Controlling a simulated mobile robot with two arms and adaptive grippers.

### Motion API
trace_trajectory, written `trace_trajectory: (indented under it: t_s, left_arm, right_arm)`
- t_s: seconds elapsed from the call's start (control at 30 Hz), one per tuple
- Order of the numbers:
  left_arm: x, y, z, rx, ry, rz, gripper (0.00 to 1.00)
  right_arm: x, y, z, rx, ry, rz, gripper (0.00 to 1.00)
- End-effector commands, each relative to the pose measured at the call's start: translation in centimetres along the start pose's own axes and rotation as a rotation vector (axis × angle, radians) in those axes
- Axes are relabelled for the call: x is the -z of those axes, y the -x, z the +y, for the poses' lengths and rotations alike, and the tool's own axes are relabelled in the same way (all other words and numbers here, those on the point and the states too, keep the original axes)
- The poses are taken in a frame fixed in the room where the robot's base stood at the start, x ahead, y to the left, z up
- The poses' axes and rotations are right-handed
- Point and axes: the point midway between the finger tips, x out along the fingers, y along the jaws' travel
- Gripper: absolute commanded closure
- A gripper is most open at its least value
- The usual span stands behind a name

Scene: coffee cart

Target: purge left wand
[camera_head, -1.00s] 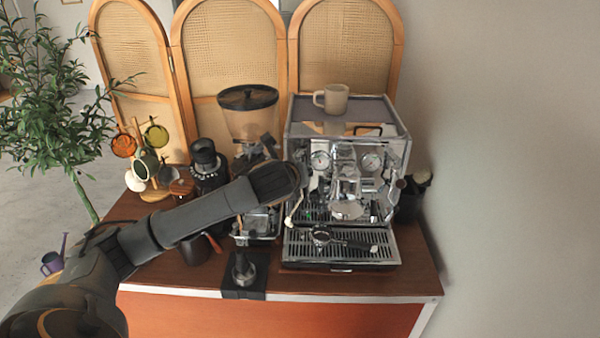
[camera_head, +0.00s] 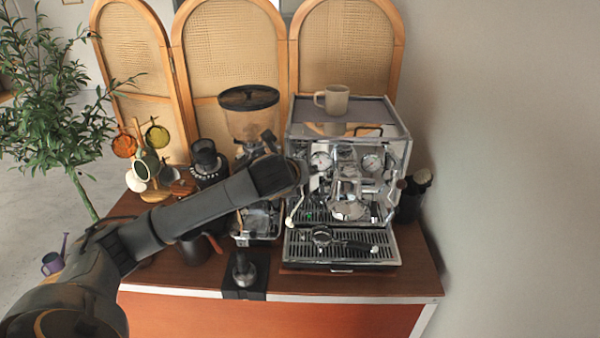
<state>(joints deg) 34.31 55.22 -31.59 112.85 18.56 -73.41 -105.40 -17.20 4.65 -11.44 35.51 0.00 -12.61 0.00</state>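The chrome espresso machine (camera_head: 398,150) stands on the wooden cart. My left arm reaches across from the left, and my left gripper (camera_head: 306,172) is at the machine's upper left front, by the left gauge. Its fingers are small and dark against the chrome, so I cannot tell whether they are open or touching the machine. The left steam wand is mostly hidden behind my gripper; what looks like its pale tip (camera_head: 290,222) shows beside the drip tray (camera_head: 300,255). My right gripper is not in view.
A portafilter (camera_head: 322,237) lies on the drip tray. A mug (camera_head: 334,99) stands on the machine. The grinder (camera_head: 248,115) is behind my arm. A tamper (camera_head: 243,270) and a dark pitcher (camera_head: 195,250) stand in front. The cart's right front corner is clear.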

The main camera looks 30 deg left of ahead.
Motion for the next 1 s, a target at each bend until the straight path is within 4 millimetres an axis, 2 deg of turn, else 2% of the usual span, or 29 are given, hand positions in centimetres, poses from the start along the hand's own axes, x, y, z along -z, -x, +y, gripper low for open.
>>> trace_trajectory:
  t_s: [0.17,0.27,0.5,0.7,1.0]
  left_arm:
    - [0.0,1.0,0.0,0.0,-0.002,-0.001,0.52]
    - [0.0,2.7,0.0,0.001,-0.003,-0.002,0.52]
    - [-0.1,7.9,0.0,0.002,-0.004,-0.003,0.52]
    - [-0.1,11.0,0.0,0.001,-0.001,-0.003,0.52]
    - [0.0,12.1,0.0,0.0,0.001,-0.001,0.52]
  right_arm:
    - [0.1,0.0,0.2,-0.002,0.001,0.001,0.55]
    - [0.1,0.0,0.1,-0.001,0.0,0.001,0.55]
    - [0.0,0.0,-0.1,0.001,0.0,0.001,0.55]
    - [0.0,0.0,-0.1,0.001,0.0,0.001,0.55]
    - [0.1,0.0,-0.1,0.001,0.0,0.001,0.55]
